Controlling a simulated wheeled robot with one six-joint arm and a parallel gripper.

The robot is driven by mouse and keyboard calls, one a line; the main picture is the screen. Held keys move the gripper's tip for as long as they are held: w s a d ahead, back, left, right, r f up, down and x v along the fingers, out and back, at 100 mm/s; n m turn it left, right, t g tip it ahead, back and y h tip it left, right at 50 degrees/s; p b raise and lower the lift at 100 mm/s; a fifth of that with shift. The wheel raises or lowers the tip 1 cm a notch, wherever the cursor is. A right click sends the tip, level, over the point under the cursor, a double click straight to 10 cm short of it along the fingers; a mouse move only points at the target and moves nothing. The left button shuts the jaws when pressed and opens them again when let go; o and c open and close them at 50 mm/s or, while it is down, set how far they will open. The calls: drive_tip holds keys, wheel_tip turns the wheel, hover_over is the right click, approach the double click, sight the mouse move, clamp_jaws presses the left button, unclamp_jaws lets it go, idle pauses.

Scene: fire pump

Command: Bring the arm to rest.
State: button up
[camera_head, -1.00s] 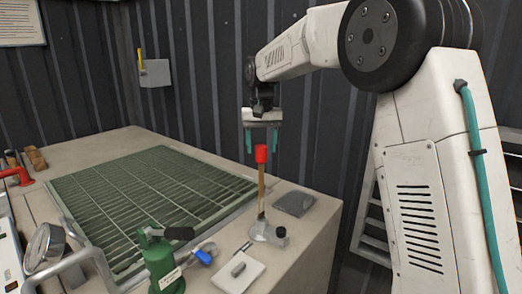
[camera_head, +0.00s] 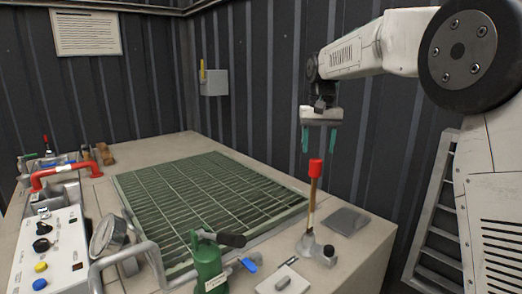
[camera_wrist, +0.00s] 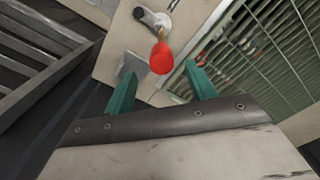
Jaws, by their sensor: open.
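My gripper (camera_head: 319,138) hangs from my arm at the right of the head view, with its two teal fingers pointing down and apart. It is open and empty. Below it stands an upright lever with a red knob (camera_head: 316,168) on a wooden-coloured shaft, rising from a metal base on the bench corner. In the wrist view the gripper's fingers (camera_wrist: 162,88) show spread, with the red knob (camera_wrist: 162,58) beyond them and apart from them.
The bench holds a green grate (camera_head: 205,200), a green pump body (camera_head: 208,262), a gauge (camera_head: 108,236), a control panel (camera_head: 50,250) and a red pipe (camera_head: 66,175). A grey pad (camera_head: 346,220) lies beside the lever. A dark ribbed wall stands close behind.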

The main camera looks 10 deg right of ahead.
drive_tip(key=s+d+f, duration=0.1)
drive_tip(key=s+f, duration=0.2)
drive_tip(key=s, duration=1.1)
drive_tip(key=s+d+f+n+t, duration=0.1)
drive_tip(key=s+f, duration=0.1)
drive_tip(key=s, duration=1.2)
drive_tip(key=s+f, duration=0.3)
drive_tip(key=s, duration=1.1)
drive_tip(key=shift+s+d+f+n, duration=0.3)
drive_tip(key=shift+d+f+n, duration=0.05)
drive_tip(key=shift+d+n, duration=0.05)
drive_tip(key=shift+c, duration=0.6)
